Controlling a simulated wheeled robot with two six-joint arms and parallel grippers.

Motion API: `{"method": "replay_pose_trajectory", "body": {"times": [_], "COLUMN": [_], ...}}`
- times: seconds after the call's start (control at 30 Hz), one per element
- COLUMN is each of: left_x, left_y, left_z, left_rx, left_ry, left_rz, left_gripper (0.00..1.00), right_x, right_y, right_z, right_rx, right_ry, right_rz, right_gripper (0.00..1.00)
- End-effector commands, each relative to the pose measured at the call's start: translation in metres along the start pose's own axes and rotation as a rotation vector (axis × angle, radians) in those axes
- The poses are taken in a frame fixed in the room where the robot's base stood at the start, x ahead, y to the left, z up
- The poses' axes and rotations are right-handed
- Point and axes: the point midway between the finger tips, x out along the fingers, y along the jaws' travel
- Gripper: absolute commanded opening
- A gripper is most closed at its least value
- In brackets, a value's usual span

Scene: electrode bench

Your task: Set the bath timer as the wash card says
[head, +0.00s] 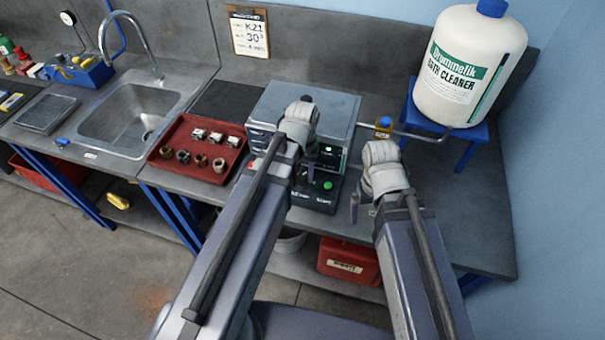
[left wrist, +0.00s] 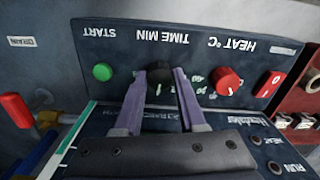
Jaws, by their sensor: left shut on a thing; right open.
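The bath unit (head: 325,103) stands on the bench with a grey lid and a dark front panel. In the left wrist view the panel appears upside down, with the TIME MIN knob (left wrist: 159,94), a dark dial, between a green START button (left wrist: 103,72) and a red HEAT knob (left wrist: 228,82). My left gripper (left wrist: 160,74) is shut on the TIME MIN knob; its pointer setting is unclear. My right gripper (head: 355,208) is open, right of the unit.
A red tray (head: 160,160) with several small metal parts lies left of the unit, beside the sink (head: 128,128). A white bath cleaner jug (head: 465,65) stands on a blue stand (head: 415,118), with a pipe (head: 425,137) reaching towards the unit. Bench at front right is clear.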

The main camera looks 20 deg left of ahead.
Motion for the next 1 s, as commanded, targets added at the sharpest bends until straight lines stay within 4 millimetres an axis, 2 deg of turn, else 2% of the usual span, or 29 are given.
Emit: {"method": "replay_pose_trajectory", "body": {"times": [0.17,0.2,0.43,0.77,1.0], "left_x": [0.000,0.000,0.000,-0.002,-0.020], "left_y": [0.000,0.000,0.000,0.000,0.000], "left_z": [0.001,0.001,0.000,0.000,0.000], "left_rx": [-0.001,-0.001,-0.001,-0.001,-0.001], "left_ry": [-0.001,-0.001,-0.001,0.000,0.000], "left_rz": [0.000,0.000,0.000,0.000,0.000], "left_gripper": [0.00,0.44,0.70,0.70,0.70], "right_x": [0.000,0.000,0.000,-0.002,-0.020], "right_y": [0.000,0.000,0.000,0.000,0.002], "right_z": [0.000,0.000,0.000,0.000,0.001], "right_rx": [0.000,0.000,0.000,0.000,-0.001], "right_ry": [0.000,0.000,0.000,0.000,0.000], "right_rz": [0.000,0.000,0.000,0.000,0.000], "right_gripper": [1.00,1.00,1.00,1.00,1.00]}}
